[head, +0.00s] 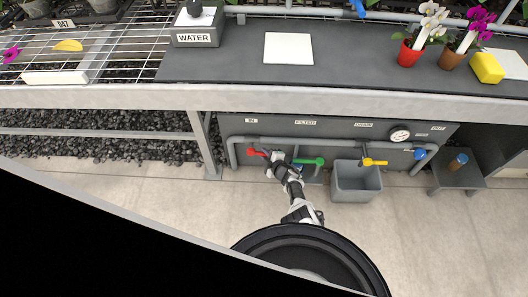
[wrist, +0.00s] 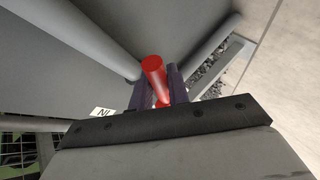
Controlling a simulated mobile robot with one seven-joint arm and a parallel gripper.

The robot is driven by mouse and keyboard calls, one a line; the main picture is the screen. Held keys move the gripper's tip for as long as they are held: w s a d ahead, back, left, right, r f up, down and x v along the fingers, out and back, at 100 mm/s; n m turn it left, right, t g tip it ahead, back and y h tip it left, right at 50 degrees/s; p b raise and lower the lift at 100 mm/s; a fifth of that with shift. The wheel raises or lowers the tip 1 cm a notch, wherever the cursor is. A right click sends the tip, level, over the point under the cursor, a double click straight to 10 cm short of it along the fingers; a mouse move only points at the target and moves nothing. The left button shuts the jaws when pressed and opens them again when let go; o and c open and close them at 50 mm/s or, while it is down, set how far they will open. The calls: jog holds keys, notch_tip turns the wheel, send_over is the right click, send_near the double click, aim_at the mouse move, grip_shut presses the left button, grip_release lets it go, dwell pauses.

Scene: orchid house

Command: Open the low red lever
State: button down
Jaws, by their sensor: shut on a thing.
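The red lever (head: 255,153) sits low on the pipe under the bench, below the label "IN" at the left end of the panel. In the head view my gripper (head: 271,158) is at the lever's right end. In the wrist view the lever (wrist: 154,72) shows as a red rod between the two dark fingers of my gripper (wrist: 158,88), which are shut on it. The lever's pivot is hard to make out in either view.
Right of the red lever are a green lever (head: 310,162), a yellow lever (head: 374,162) over a grey tub (head: 357,188), and a blue valve (head: 420,154). A bench leg (head: 205,145) stands to the left. The floor in front is clear.

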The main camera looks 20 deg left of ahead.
jog(key=shift+d+r+h+p, duration=0.1)
jog(key=shift+r+h+p, duration=0.2)
jog(key=shift+h+p, duration=0.15)
jog(key=shift+n, duration=0.3)
jog(key=c, duration=1.3)
grip_release()
jog(key=shift+c, duration=0.2)
jog(key=p+v, duration=1.1)
jog(key=v, duration=0.2)
jog(key=shift+s+d+r+p, duration=0.2)
jog(key=shift+d+r+p, duration=0.05)
jog(key=shift+d+p, duration=0.1)
